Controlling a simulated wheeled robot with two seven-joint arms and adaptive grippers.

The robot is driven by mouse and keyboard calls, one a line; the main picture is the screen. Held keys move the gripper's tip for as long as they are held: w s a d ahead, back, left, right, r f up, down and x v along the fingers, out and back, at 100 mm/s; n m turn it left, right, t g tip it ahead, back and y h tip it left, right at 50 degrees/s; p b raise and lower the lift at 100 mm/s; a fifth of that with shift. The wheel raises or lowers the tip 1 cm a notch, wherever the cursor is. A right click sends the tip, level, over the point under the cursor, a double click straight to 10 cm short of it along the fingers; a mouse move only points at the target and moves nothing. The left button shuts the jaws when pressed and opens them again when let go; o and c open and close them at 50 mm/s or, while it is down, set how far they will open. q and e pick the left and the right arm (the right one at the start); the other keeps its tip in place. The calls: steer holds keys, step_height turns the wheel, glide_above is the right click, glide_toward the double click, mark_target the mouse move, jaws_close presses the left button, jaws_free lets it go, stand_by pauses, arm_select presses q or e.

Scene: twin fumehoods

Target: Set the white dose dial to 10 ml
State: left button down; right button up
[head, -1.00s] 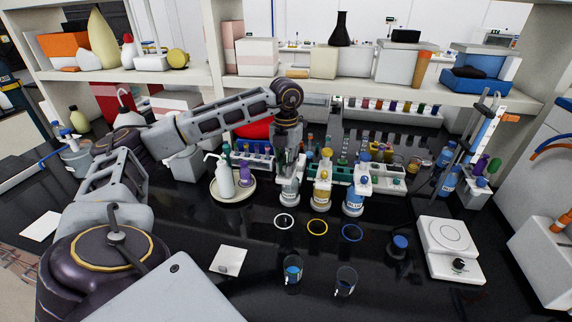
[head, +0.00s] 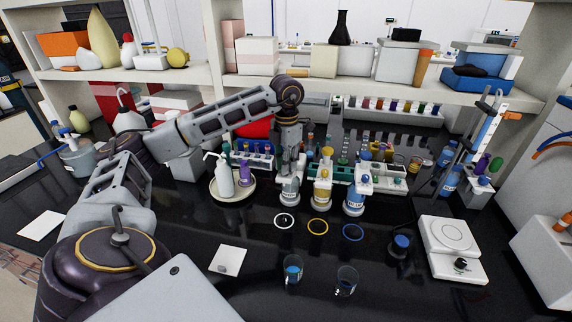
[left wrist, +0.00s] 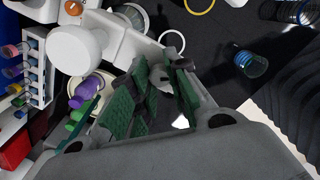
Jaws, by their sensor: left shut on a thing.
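The white-labelled dispenser bottle (head: 290,194) stands at the left of a row of three on the black bench. Its upper part is hidden behind my left gripper (head: 290,166), which reaches down onto it from above. In the left wrist view the green-padded fingers of my left gripper (left wrist: 158,92) are closed around a small pale piece, the white dose dial (left wrist: 160,76). The fingers cover most of the dial, and its setting cannot be read. My right gripper is not in view.
The yellow bottle (head: 322,192) and blue bottle (head: 354,200) stand close on the right. White, yellow and blue rings lie in front, with two beakers (head: 293,268) nearer. A pump bottle (head: 224,180) stands left; a scale (head: 449,250) stands right.

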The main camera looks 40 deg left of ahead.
arm_select(q)
steer(key=shift+r+m, duration=0.1)
steer(key=shift+m, duration=0.9)
steer(key=c, duration=1.3)
jaws_free()
steer(key=shift+r, duration=5.8)
steer(key=shift+r, duration=0.15)
